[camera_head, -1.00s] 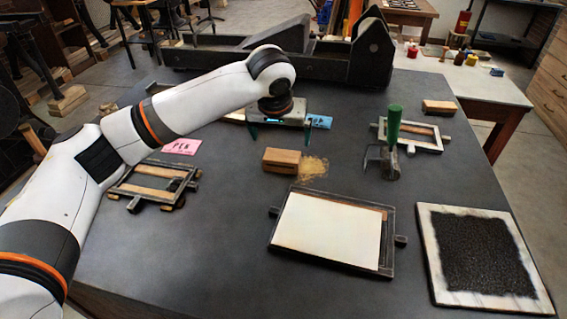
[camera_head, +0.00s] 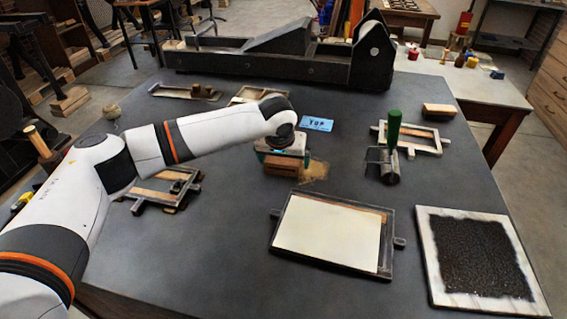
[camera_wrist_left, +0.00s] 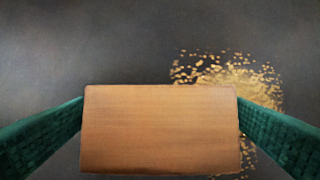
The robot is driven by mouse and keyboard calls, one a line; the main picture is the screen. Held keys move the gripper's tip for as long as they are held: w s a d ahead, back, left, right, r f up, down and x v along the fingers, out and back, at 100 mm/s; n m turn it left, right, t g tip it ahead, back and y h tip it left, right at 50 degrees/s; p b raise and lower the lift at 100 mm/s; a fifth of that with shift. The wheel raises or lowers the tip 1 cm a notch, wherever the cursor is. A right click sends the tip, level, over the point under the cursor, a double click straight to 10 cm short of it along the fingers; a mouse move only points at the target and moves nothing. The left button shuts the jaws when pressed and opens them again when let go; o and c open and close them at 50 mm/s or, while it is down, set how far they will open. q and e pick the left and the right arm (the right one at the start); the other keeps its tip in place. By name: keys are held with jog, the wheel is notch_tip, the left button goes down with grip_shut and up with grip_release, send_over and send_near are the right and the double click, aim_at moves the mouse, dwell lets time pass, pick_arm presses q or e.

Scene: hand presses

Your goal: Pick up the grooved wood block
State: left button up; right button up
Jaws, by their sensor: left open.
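The wood block (camera_head: 281,168) lies on the dark table near its middle, partly hidden under my left gripper in the head view. In the left wrist view the block (camera_wrist_left: 160,130) fills the lower middle, with a plain brown top face; no groove can be made out. My left gripper (camera_head: 282,160) is open over the block. Its two green fingers (camera_wrist_left: 160,128) stand on either side of the block, close to its left and right ends. I cannot tell whether they touch it. My right gripper is not in view.
Sawdust-like crumbs (camera_head: 316,170) lie beside the block. A framed white sheet (camera_head: 328,232), a green-handled tool (camera_head: 393,130), and a black textured slab (camera_head: 478,258) are to the right. A small frame (camera_head: 160,190) lies left under my arm. A blue TOP card (camera_head: 316,124) lies behind.

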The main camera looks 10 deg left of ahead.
pick_arm(q)
jog(key=c, duration=0.8)
jog(key=shift+r, duration=0.1)
jog(key=shift+c, duration=0.2)
